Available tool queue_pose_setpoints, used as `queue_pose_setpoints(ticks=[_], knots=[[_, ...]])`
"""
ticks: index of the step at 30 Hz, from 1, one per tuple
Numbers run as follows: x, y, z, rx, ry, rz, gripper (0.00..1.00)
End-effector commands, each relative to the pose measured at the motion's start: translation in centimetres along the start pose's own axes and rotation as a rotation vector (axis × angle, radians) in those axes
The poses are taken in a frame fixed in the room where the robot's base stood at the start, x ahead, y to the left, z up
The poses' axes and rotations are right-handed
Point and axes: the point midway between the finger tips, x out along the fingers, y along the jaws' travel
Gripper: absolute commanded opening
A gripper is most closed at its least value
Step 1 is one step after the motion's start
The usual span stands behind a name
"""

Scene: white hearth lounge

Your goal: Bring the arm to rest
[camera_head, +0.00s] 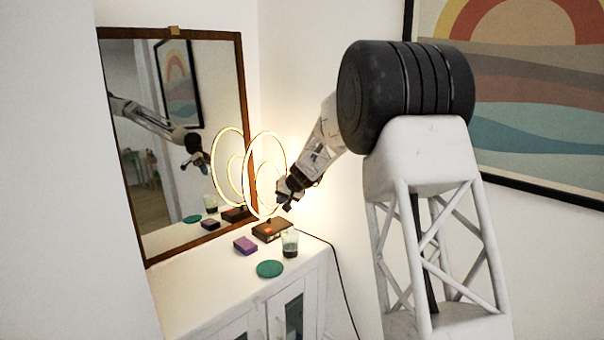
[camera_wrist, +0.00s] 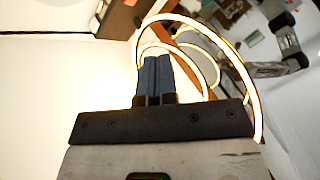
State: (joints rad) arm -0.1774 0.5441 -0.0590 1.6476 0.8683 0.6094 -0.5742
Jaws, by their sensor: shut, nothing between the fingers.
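My gripper (camera_head: 284,196) is in the air above the white cabinet, close to the glowing ring lamp (camera_head: 248,180). In the wrist view my gripper (camera_wrist: 155,60) shows its two dark fingers shut together with nothing between them. The lit rings of the lamp (camera_wrist: 254,95) appear just beyond and around the fingers in that view. I cannot tell whether the gripper touches the lamp. My arm reaches down from the upper right in the head view.
The white cabinet (camera_head: 200,305) carries the lamp's brown base (camera_head: 272,230), a purple box (camera_head: 246,245), a glass with dark liquid (camera_head: 290,243) and a green disc (camera_head: 270,269). A wood-framed mirror (camera_head: 165,120) stands behind. A framed picture (camera_head: 540,120) hangs on the right wall.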

Motion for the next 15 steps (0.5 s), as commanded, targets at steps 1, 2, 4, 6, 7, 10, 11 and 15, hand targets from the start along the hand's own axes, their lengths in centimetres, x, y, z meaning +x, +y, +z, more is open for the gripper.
queue_pose_setpoints(ticks=[1,2,4,6,7,10,11,15], knots=[[-1.4,-0.2,0.5,-0.001,-0.003,0.005,0.00],[-2.2,-0.3,0.8,-0.002,-0.006,0.008,0.00],[-4.0,-0.5,1.6,-0.003,-0.013,0.016,0.00],[-5.7,-0.6,2.4,-0.004,-0.021,0.023,0.00],[-6.4,-0.7,2.7,-0.004,-0.025,0.027,0.00],[-8.8,-0.8,4.0,-0.005,-0.036,0.039,0.00],[-9.5,-0.8,4.4,-0.005,-0.039,0.043,0.00],[-12.7,-1.1,6.3,-0.008,-0.054,0.061,0.00]])
